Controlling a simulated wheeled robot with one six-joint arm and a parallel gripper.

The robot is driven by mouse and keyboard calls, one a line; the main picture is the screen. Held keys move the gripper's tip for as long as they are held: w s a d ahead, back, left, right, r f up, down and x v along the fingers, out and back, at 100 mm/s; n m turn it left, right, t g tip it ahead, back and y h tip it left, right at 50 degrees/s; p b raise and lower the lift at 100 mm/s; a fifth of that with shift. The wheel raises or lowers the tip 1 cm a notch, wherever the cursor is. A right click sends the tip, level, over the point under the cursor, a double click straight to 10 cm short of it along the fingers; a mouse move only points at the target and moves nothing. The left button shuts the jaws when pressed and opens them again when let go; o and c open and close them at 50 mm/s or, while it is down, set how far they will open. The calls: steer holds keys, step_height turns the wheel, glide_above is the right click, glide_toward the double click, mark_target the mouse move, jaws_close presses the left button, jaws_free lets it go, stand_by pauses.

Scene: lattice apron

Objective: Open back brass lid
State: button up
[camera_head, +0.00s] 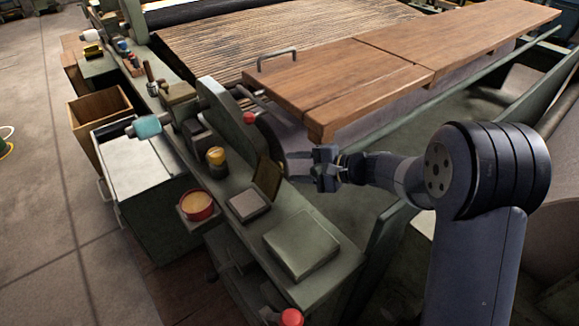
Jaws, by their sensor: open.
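A small brass-brown lid (267,178) stands raised and tilted at the back right edge of a small grey box (249,205) on the green machine ledge. The box's pale square top faces up beside it. My gripper (298,168) is just to the right of the raised lid, with its jaws open and pointing left toward it. I see nothing held between the jaws. From this angle I cannot tell whether a fingertip touches the lid. Nearer me, a flat greenish cover (301,244) lies level on the same ledge.
A yellow-topped knob (216,156) and a red-rimmed cup (197,206) stand left of the box. A red knob (291,317) is at the near end. Wooden planks (360,82) with a metal handle (277,58) lie behind my gripper. Open floor is at left.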

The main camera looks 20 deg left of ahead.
steer(key=shift+x, duration=1.4)
steer(key=shift+c, duration=0.4)
jaws_close()
